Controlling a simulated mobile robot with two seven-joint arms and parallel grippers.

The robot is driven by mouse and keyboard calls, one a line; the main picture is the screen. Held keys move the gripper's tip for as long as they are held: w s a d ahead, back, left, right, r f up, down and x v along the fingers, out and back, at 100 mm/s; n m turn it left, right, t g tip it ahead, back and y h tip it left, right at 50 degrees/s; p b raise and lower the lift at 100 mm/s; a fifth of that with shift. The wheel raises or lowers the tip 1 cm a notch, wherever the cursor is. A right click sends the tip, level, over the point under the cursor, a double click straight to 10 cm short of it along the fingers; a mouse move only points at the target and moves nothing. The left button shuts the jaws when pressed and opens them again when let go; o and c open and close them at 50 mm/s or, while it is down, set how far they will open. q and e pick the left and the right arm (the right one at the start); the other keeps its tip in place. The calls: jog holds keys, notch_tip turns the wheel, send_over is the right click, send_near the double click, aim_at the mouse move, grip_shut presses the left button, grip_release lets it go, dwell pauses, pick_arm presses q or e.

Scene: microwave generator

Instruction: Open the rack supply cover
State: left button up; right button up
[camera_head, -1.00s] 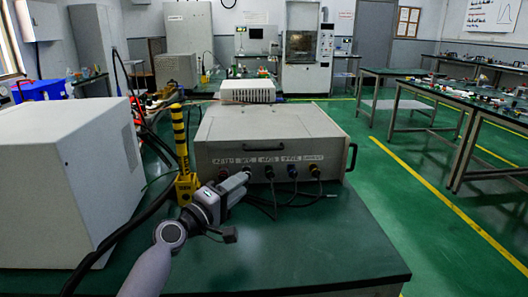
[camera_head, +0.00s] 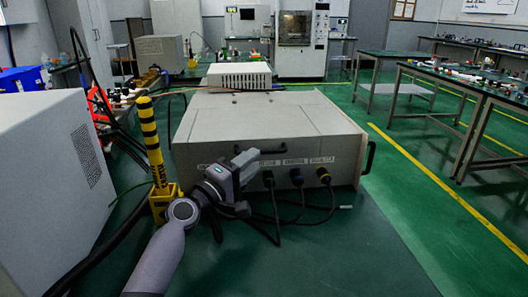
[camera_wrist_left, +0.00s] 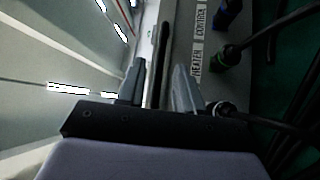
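The rack supply is a wide grey metal box (camera_head: 230,160) on the green bench, with its flat top cover (camera_head: 250,112) lying closed. A thin black handle (camera_head: 260,151) runs along the upper front face; it also shows in the left wrist view (camera_wrist_left: 163,60). My left gripper (camera_head: 243,162) is at the front face by the handle's left part. In the left wrist view its fingers (camera_wrist_left: 158,84) are apart, with the dark handle bar between them. I cannot see either finger touching it. My right gripper is out of view.
Black cables with plugs (camera_head: 297,178) hang from the front panel below the handle. A white vented unit (camera_head: 239,75) sits behind the cover. The bench front right is clear.

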aim_at(265, 152)
pick_arm(q)
jog(key=shift+b+x, duration=1.35)
jog(key=shift+x, duration=1.55)
grip_shut()
